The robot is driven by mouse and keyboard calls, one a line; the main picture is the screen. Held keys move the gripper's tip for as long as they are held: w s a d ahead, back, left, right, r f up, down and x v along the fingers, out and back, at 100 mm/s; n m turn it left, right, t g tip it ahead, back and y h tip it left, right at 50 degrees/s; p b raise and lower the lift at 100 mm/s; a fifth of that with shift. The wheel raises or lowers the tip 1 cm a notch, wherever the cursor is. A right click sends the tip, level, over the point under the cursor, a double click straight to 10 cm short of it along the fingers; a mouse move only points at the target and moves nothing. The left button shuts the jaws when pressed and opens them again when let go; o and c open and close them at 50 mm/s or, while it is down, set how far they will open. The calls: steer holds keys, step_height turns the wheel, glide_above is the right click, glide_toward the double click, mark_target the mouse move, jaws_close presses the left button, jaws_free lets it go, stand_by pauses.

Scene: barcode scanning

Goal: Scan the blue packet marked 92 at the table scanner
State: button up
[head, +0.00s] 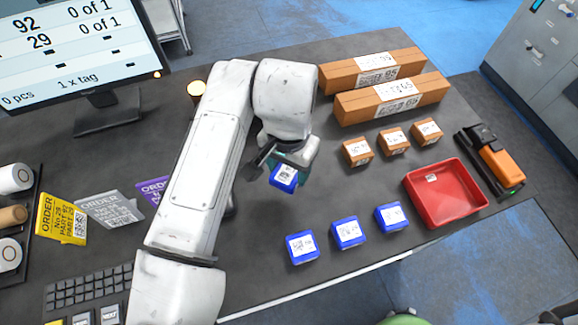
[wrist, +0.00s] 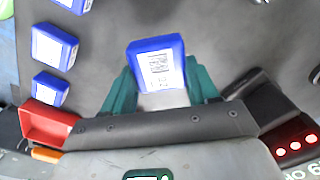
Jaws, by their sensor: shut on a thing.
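A blue packet (head: 284,177) with a white label is held in my gripper (head: 276,164) above the middle of the table. In the wrist view, the packet (wrist: 156,62) sits between the green fingers of my gripper (wrist: 160,92), its label facing the camera. The number on the label is too small to read. A dark device with lit red dots, which may be the table scanner (wrist: 272,125), shows at the lower right of the wrist view. In the head view my arm hides part of the table behind the gripper.
Three more blue packets (head: 347,232) lie in a row at the front. A red tray (head: 445,192), small brown boxes (head: 394,141) and long cartons (head: 390,97) are to the right. A monitor (head: 75,40), order cards (head: 108,209) and a keyboard (head: 88,287) are left.

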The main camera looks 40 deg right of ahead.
steer(key=shift+w+d+f+b, duration=0.2)
steer(key=shift+w+f+b, duration=0.35)
steer(key=shift+w+f, duration=0.1)
steer(key=shift+w+d+f+b, duration=0.2)
steer(key=shift+w+f+b, duration=0.4)
steer(key=shift+w+f, duration=0.1)
steer(key=shift+w+d+f+b, duration=0.2)
steer(key=shift+w+f+b, duration=0.35)
steer(key=shift+w+f, duration=0.1)
steer(key=shift+a+r, duration=0.1)
